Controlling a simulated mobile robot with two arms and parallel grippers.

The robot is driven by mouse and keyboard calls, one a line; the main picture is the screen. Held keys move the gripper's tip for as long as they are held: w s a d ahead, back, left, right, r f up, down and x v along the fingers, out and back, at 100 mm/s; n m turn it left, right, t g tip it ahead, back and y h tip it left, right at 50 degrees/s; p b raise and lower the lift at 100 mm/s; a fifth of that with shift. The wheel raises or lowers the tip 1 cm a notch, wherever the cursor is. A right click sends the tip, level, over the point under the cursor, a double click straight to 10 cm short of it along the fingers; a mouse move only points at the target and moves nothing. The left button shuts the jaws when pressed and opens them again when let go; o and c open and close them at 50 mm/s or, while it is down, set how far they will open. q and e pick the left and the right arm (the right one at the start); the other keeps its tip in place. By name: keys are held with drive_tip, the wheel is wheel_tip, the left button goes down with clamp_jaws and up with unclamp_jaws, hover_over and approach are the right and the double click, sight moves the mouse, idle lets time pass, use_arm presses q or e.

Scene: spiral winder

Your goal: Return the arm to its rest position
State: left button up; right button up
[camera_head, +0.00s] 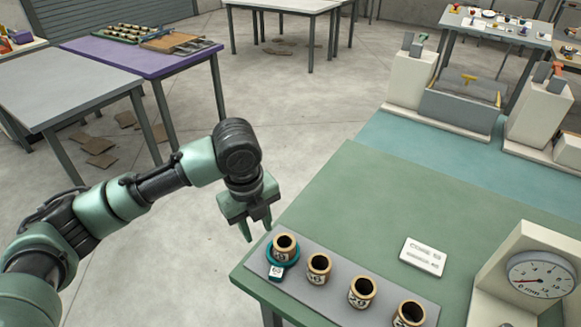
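My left arm comes in from the left, bent at a dark wrist joint. My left gripper (258,232) points down near the green table's left edge, just up and left of the nearest tube in the picture. Its two fingers are apart with nothing visible between them. My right gripper is not in view. A tan tube with a dark opening (285,243) stands in a teal ring holder with a small tag at the left end of a grey strip (337,277). More tan tubes (319,266) stand along this strip.
The green table (385,207) has a white label card (423,256) and a dial gauge (540,275) at right. A teal surface with a machine (462,97) lies behind. Grey and purple tables (60,88) stand at left. Open floor lies between.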

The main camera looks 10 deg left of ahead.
use_arm(q)
drive_tip(key=s+d+f+n+h, duration=0.1)
drive_tip(key=s+d+f+n, duration=0.2)
drive_tip(key=s+d+f+n+t+h, duration=0.1)
drive_tip(key=s+d+f+n, duration=0.1)
drive_tip(key=d+f+n, duration=0.1)
drive_tip(key=s+d+f+n+h, duration=0.1)
drive_tip(key=s+d+f+n, duration=0.2)
drive_tip(key=n, duration=0.1)
drive_tip(key=shift+s+d+f+t, duration=0.2)
drive_tip(key=shift+s+t, duration=0.1)
drive_tip(key=s+a+f+n+y, duration=0.2)
drive_tip(key=s+a+f+n, duration=0.1)
drive_tip(key=s+a+n, duration=0.35)
drive_tip(key=s+a+f+n+y, duration=0.1)
drive_tip(key=s+a+f+n, duration=0.2)
drive_tip(key=s+a+n, duration=0.4)
wheel_tip(320, 180, down, 27)
drive_tip(key=s+d, duration=0.1)
drive_tip(key=s+a+f+g, duration=0.1)
drive_tip(key=s+a+f, duration=0.1)
drive_tip(key=s+f, duration=1.3)
drive_tip(key=shift+s+a+n+g, duration=0.35)
drive_tip(key=shift+s+a+g, duration=0.05)
drive_tip(key=shift+s, duration=0.35)
